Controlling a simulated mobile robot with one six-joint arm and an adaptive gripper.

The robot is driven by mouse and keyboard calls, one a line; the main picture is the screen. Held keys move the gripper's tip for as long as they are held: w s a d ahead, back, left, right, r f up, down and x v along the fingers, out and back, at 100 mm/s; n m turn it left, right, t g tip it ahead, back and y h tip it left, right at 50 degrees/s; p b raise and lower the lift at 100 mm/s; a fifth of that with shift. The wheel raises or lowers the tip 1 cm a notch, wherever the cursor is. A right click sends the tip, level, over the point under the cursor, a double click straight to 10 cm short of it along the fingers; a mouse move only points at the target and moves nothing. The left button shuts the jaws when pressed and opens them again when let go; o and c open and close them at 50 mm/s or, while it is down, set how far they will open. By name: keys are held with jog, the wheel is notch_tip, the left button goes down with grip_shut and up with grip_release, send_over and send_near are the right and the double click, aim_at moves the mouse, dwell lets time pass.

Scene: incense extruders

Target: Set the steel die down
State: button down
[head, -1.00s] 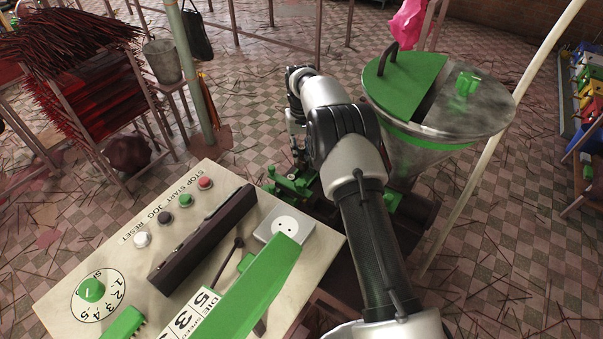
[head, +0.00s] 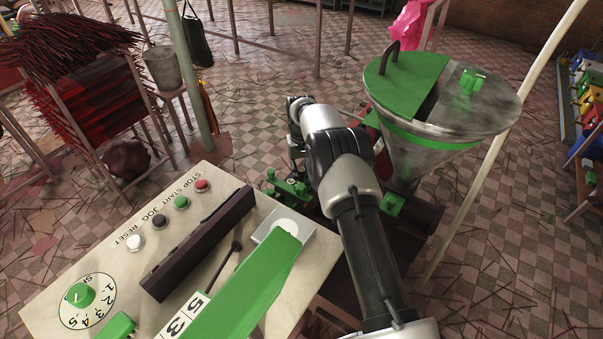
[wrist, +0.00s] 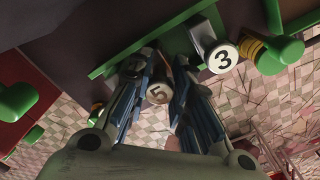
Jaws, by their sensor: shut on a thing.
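In the wrist view the steel die (wrist: 158,93), a short cylinder with a dark 5 on its pale round face, sits between the fingers of my gripper (wrist: 156,88). The fingers are shut on it. A second cylinder with a white face marked 3 (wrist: 222,56) is to the right, beside a green bar (wrist: 150,42). The die is close to the lower edge of this bar; I cannot tell whether they touch. In the head view my gripper is mostly hidden beneath my wrist, and the die cannot be made out.
A steel hopper with a green half lid (head: 405,84) stands right of my arm. Racks of red incense sticks (head: 85,95) stand at left.

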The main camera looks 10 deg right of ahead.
jog(key=c, duration=1.4)
grip_release()
jog(key=shift+f, duration=0.1)
jog(key=s+r+t+p, duration=0.1)
jog(key=s+r+p, duration=0.1)
jog(key=r, duration=1.1)
jog(key=s+r+p, duration=0.2)
jog(key=s+r, duration=0.1)
jog(key=r, duration=0.9)
jog(key=s+r+t, duration=0.1)
jog(key=s+r, duration=1.1)
jog(key=s, duration=0.1)
jog(key=s+f+t, duration=0.1)
jog(key=s, duration=0.8)
jog(key=s+f, duration=0.1)
jog(key=s, duration=0.8)
jog(key=s+t, duration=0.1)
jog(key=s, duration=0.8)
jog(key=shift+f+t, duration=0.3)
jog(key=shift+f, duration=0.1)
